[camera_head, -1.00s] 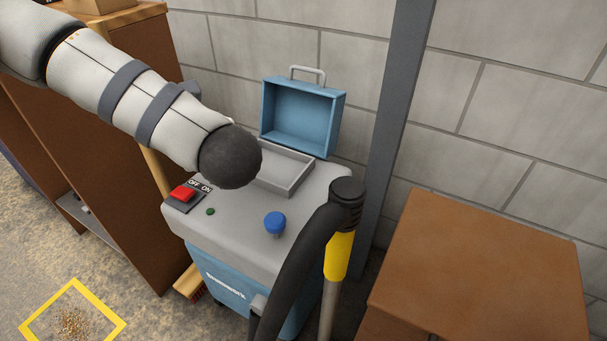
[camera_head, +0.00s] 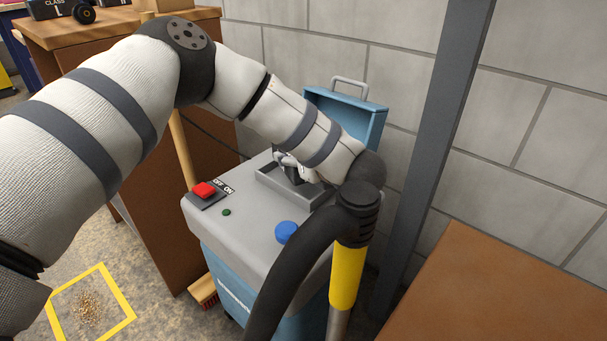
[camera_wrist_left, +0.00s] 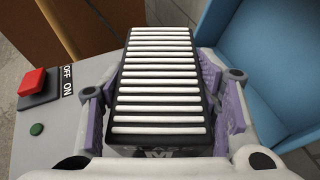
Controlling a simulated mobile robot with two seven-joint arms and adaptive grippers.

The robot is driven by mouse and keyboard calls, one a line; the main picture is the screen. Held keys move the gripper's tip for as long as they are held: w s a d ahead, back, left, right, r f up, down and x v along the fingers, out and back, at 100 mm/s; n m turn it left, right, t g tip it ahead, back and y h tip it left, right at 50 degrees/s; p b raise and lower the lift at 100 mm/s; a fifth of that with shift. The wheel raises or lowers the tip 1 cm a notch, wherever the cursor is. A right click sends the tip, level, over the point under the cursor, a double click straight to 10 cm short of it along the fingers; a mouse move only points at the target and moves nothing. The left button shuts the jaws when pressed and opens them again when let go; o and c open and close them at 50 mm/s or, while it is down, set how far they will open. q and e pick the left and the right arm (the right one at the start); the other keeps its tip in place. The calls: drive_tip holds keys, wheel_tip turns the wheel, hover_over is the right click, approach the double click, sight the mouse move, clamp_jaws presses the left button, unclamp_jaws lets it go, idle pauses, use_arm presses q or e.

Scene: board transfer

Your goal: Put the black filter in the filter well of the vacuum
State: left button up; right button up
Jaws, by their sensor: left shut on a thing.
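The black filter (camera_wrist_left: 160,82) has white pleats and lettering that reads "CLASS M" on its near end. It sits between the fingers of my left gripper (camera_wrist_left: 163,100), which is shut on its two sides. In the head view my left gripper (camera_head: 291,168) is over the filter well (camera_head: 268,188), a grey rimmed recess on top of the vacuum (camera_head: 232,248). My arm hides much of the well, and I cannot tell whether the filter touches it. The blue lid (camera_head: 372,118) stands open behind the well. My right gripper is not in view.
A red switch (camera_head: 204,190), a green button (camera_head: 226,212) and a blue knob (camera_head: 286,232) are on the vacuum's top. The black hose (camera_head: 290,265) and yellow-banded pipe (camera_head: 346,275) stand at the right front. A grey post (camera_head: 440,130) is behind.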

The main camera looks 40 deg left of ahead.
use_arm(q)
drive_tip(key=shift+w+d+f, duration=0.1)
drive_tip(key=shift+w+f, duration=0.2)
drive_tip(key=shift+f, duration=0.15)
drive_tip(key=shift+f+b, duration=0.65)
drive_tip(key=shift+f, duration=0.8)
drive_tip(key=shift+f, duration=0.15)
drive_tip(key=o, duration=1.2)
drive_tip(key=p+v, duration=0.2)
drive_tip(key=v, duration=0.9)
drive_tip(key=shift+s+d+r, duration=0.25)
drive_tip(key=shift+d, duration=0.2)
